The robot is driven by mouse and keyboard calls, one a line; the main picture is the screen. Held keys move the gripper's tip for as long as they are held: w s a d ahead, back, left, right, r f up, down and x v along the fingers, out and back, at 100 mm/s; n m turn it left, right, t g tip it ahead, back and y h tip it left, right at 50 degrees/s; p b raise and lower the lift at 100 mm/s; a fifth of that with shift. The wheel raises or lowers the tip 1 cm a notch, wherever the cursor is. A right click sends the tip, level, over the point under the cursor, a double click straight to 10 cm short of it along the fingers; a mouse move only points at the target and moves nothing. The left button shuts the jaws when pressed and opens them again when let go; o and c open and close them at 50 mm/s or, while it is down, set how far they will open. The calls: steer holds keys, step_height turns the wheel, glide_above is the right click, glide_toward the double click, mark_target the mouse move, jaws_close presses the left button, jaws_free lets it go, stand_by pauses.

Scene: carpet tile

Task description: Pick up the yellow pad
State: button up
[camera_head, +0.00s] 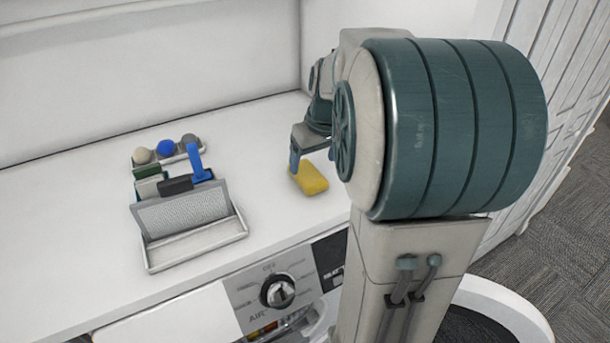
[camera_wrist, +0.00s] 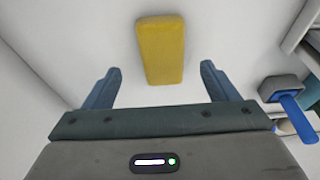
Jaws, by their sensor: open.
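The yellow pad (camera_head: 311,179) lies on the white top of the appliance, right of the caddy in the head view. In the wrist view the yellow pad (camera_wrist: 162,50) is a rounded block lying lengthwise ahead of the jaws. My gripper (camera_wrist: 158,84) is open, with one blue-grey finger on each side of the pad's near end. In the head view my gripper (camera_head: 305,160) is over the pad's far left side, partly hidden by my arm. The wrist view shows a gap between each finger and the pad.
A white caddy (camera_head: 196,243) with a grey mesh panel stands left of the pad, with a blue-handled brush (camera_head: 198,165) in it. The control knob (camera_head: 277,291) is on the appliance's front. The white top (camera_head: 75,245) is clear at left.

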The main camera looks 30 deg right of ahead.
mark_target(308, 173)
steer(key=x, duration=0.2)
steer(key=p+x, duration=0.1)
steer(key=x, duration=0.1)
steer(key=shift+w+a+f, duration=0.15)
steer(key=shift+w+a, duration=0.05)
steer(key=shift+w, duration=0.25)
steer(key=shift+w+f, duration=0.15)
steer(key=shift+f, duration=0.4)
steer(key=c, duration=1.1)
steer(key=shift+c, duration=0.2)
steer(key=shift+r, duration=0.15)
step_height(308, 173, up, 10)
steer(key=shift+b, duration=0.35)
steer(key=shift+o, duration=0.7)
